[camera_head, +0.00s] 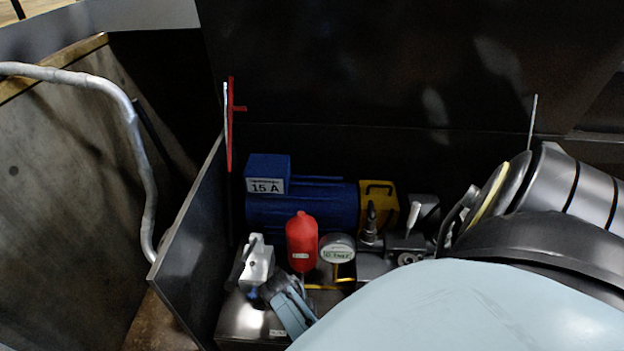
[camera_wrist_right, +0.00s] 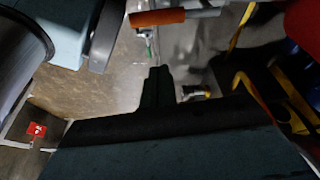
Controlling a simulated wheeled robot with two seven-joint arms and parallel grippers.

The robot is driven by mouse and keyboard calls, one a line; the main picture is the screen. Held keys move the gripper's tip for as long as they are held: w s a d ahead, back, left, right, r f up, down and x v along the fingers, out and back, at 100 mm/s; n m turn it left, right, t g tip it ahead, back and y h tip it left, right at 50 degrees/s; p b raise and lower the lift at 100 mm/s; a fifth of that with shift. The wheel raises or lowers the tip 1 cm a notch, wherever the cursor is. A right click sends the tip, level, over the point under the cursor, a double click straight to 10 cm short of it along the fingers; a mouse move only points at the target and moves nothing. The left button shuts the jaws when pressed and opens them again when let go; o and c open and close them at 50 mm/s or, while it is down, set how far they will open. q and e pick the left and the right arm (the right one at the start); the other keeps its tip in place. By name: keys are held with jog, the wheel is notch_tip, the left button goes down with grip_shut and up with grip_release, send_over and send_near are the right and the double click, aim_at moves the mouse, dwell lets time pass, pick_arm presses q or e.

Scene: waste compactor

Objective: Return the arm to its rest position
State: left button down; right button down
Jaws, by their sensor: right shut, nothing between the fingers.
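In the right wrist view, the two dark fingers of my right gripper (camera_wrist_right: 160,76) are together with nothing between them. The fingertips point toward a brownish, worn surface and are apart from the orange handle (camera_wrist_right: 170,16) above them. In the head view, my right arm fills the lower right with a pale dome and dark, ribbed links. My left arm and left gripper are not in view.
An open compartment holds a blue motor (camera_head: 300,211), a red bottle (camera_head: 302,242), a round gauge (camera_head: 337,248) and a grey valve block (camera_head: 257,262). A dark panel (camera_head: 190,235) edges it at left. A bent grey pipe (camera_head: 128,110) stands farther left.

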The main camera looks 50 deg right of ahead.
notch_tip(320, 180, up, 12)
jog(key=d+n+t, duration=0.3)
jog(key=n+t, duration=0.1)
jog(key=n, duration=0.9)
jog(key=s+a+r+n+t+y, duration=0.25)
jog(key=s+a+r+n, duration=0.45)
jog(key=a+r+n, duration=0.65)
notch_tip(320, 180, down, 27)
jog(key=s+d+n+g, duration=0.2)
jog(key=n, duration=0.1)
jog(key=s+d+f, duration=0.3)
jog(key=s+f, duration=1.1)
jog(key=s, duration=0.2)
jog(key=shift+s+f+g, duration=0.2)
jog(key=shift+f+g, duration=0.05)
jog(key=shift+g, duration=0.2)
